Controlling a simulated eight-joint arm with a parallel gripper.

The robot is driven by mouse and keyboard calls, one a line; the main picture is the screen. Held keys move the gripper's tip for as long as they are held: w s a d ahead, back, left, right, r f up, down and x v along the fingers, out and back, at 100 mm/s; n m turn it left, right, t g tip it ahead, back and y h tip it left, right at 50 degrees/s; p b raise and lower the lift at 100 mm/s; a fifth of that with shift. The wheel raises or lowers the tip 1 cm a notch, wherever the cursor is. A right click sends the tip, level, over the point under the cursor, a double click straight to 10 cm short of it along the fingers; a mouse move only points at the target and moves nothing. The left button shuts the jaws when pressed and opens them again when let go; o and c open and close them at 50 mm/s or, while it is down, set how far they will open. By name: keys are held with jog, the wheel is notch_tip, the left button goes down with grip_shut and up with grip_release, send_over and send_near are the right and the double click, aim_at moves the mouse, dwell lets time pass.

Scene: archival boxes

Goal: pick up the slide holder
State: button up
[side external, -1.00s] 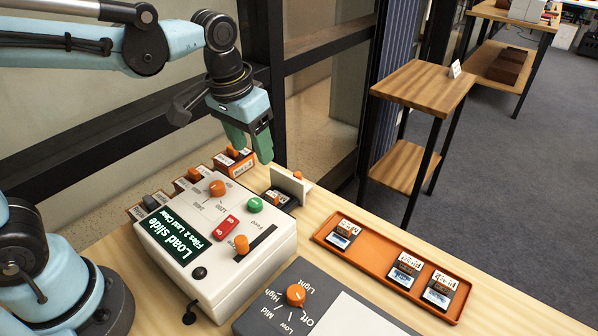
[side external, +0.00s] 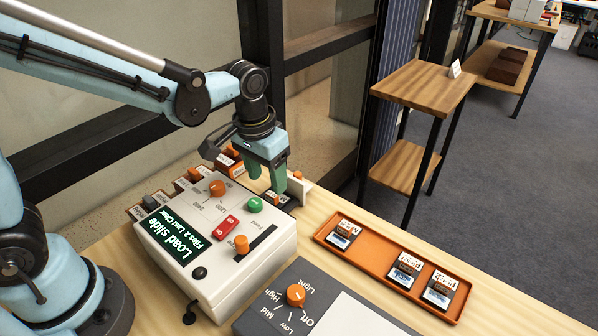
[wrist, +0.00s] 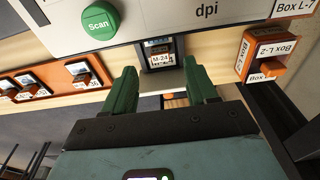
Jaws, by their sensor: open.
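A slide holder (wrist: 160,57) labelled M-24, with a small orange-brown part, sits in a dark bay at the edge of the scanner. In the side view this holder (side external: 273,197) is mostly hidden under my gripper. My gripper (side external: 268,182) is open and points down over the bay. In the wrist view my green fingers (wrist: 161,82) stand apart on either side of the holder, with nothing gripped. Contact cannot be told. Several other labelled slide holders (side external: 345,232) lie in an orange tray (side external: 375,262).
The white scanner (side external: 205,285) stands left of the bay, with knobs and a "Load slide" screen. A pale upright plate (side external: 303,193) with an orange knob is close right of my fingers. Orange labelled boxes (side external: 192,178) line the back. A grey panel (side external: 262,315) is in front.

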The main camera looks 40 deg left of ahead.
aim_at(272, 194)
jog(key=shift+w+f, duration=0.25)
jog(key=shift+f, duration=0.95)
jog(key=shift+w+f, duration=0.2)
jog(key=shift+f, duration=0.95)
grip_shut()
